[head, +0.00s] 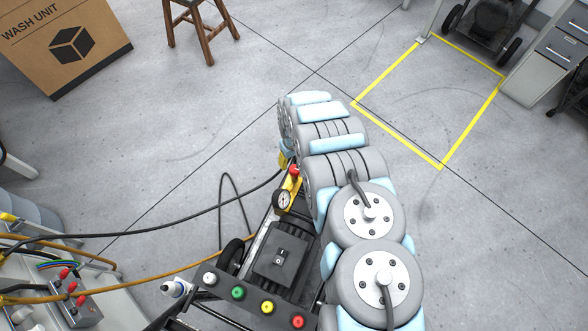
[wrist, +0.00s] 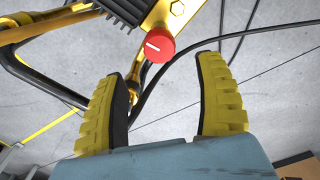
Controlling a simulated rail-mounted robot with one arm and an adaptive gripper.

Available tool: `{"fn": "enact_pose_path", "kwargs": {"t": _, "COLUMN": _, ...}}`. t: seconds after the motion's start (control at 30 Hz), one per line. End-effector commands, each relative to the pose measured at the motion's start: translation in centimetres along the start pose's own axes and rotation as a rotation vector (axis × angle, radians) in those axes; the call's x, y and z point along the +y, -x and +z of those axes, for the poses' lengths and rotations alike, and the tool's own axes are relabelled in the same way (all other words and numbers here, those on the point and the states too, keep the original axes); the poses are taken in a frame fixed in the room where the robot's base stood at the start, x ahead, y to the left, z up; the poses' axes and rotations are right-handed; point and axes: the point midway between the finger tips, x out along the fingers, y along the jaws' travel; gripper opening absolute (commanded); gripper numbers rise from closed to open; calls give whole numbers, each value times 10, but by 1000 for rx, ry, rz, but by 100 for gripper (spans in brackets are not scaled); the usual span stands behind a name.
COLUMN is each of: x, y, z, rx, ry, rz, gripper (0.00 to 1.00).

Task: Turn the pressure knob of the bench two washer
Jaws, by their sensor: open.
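The red pressure knob (wrist: 159,45) with a white mark line is at the upper middle of the wrist view, on a yellow fitting of the washer. My gripper (wrist: 168,78) has its two yellow ribbed fingers spread apart. The knob shows just beyond the fingertips, a little toward the left finger, with nothing held between the fingers. In the head view the knob (head: 295,170) shows small beside my arm, above a round gauge (head: 283,200) on the washer (head: 278,255). My arm covers most of the gripper there, and only a bit of yellow shows.
A row of coloured buttons (head: 255,300) is on a panel near the washer. Black and orange hoses (head: 150,283) run to the left. A cardboard box (head: 65,40) and a wooden stool (head: 200,30) stand at the back. The yellow-marked floor area (head: 440,166) is clear.

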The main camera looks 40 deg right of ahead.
Motion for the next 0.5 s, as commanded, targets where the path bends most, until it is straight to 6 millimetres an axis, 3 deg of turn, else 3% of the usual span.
{"fn": "enact_pose_path", "kwargs": {"t": 0.1, "x": -2, "y": -20, "z": 3, "rx": -4, "ry": -2, "rz": -3, "gripper": 70}}
{"fn": "enact_pose_path", "kwargs": {"t": 0.5, "x": -1, "y": -60, "z": 1, "rx": 0, "ry": -2, "rz": -1, "gripper": 70}}
